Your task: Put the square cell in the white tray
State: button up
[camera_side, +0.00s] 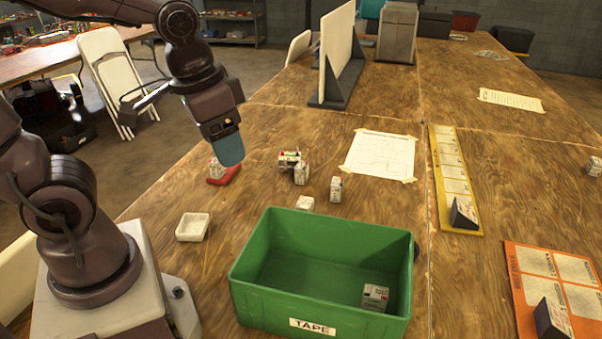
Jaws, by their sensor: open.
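The small white tray (192,228) sits on the wooden table, left of the green bin, and looks empty. Several small white cells with printed labels are about, and I cannot tell surely which is the square cell. One squat cell (305,203) stands just behind the bin, partly hidden by its rim. An upright cell (336,189) is right of it, and two more (301,174) (289,159) stand close together farther back. Another cell (217,168) is on a red base.
The deep green bin (252,298) marked TAPE holds one cell (375,297). A taped paper sheet (381,155), a yellow strip (447,165) and an orange board (540,262) lie to the right. A white upright panel (337,52) stands at the back.

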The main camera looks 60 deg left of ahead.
jog(key=w+a+f+m+g+y, duration=0.25)
jog(key=a+f+y, duration=0.25)
jog(key=a, duration=0.3)
jog(key=w+a+f+m+g+y, duration=0.1)
jog(key=w+a+f+m+y, duration=0.35)
jog(key=a, duration=0.35)
jog(key=w+a+f+m+g+y, duration=0.25)
jog(key=a+f+y, duration=0.2)
jog(key=a, duration=0.35)
jog(key=m+t+h, duration=0.2)
jog(key=m+t, duration=1.4)
jog(key=m, duration=0.2)
send_over(299, 169)
notch_tip(299, 169, down, 7)
jog(key=shift+n, duration=0.25)
jog(key=f, duration=0.7)
jog(key=shift+s+d, duration=0.3)
jog(key=shift+w+a+r, duration=0.3)
jog(key=shift+w+a, duration=0.3)
jog(key=shift+w, duration=0.05)
jog(key=shift+w+a, duration=0.45)
jog(key=shift+w, duration=0.05)
jog(key=shift+c, duration=0.3)
